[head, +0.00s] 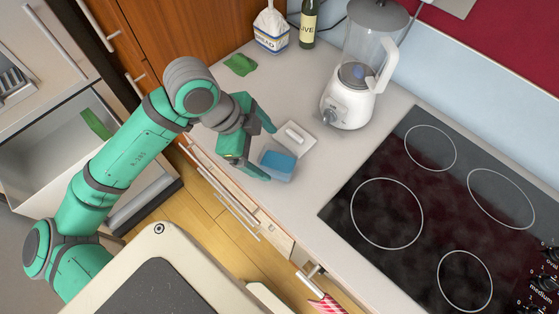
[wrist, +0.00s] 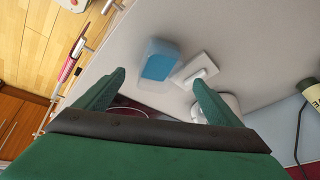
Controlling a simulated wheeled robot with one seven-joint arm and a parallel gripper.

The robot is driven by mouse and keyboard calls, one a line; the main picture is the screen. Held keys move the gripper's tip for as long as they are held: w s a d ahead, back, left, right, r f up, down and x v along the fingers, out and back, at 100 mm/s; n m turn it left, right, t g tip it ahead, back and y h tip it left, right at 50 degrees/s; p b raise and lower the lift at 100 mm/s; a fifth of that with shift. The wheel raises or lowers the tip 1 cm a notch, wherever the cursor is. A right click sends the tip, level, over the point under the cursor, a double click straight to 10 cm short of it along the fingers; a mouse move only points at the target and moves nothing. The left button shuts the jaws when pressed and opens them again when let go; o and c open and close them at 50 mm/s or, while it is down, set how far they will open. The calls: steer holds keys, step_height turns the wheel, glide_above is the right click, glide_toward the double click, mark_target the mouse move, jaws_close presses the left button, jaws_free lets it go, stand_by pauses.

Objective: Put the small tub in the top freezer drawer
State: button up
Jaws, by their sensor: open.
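The small tub (head: 277,165) is a translucent box with blue inside. It stands on the grey counter near its front edge, and it also shows in the wrist view (wrist: 158,62). My gripper (head: 268,154) is open and empty, with its fingers spread toward the tub. In the wrist view the tub lies ahead, between the lines of the two fingertips (wrist: 159,78); I cannot tell how high they are above the counter. An open drawer (head: 40,150) is at the left, with a green item (head: 95,123) inside. My arm hides part of this drawer.
A white square piece with a raised handle (head: 295,138) lies right beside the tub. A blender (head: 350,100), bread bag (head: 271,30) and bottle (head: 309,25) stand farther back. A black cooktop (head: 400,190) is to the right. A green cloth-like piece (head: 240,65) lies on the counter.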

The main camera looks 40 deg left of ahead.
mark_target(285, 168)
steer(key=shift+d+x, duration=0.15)
steer(key=shift+x, duration=1.45)
steer(key=shift+d+x, duration=0.2)
steer(key=shift+x, duration=1.45)
steer(key=shift+s, duration=0.1)
steer(key=c, duration=1.7)
steer(key=shift+r, duration=0.1)
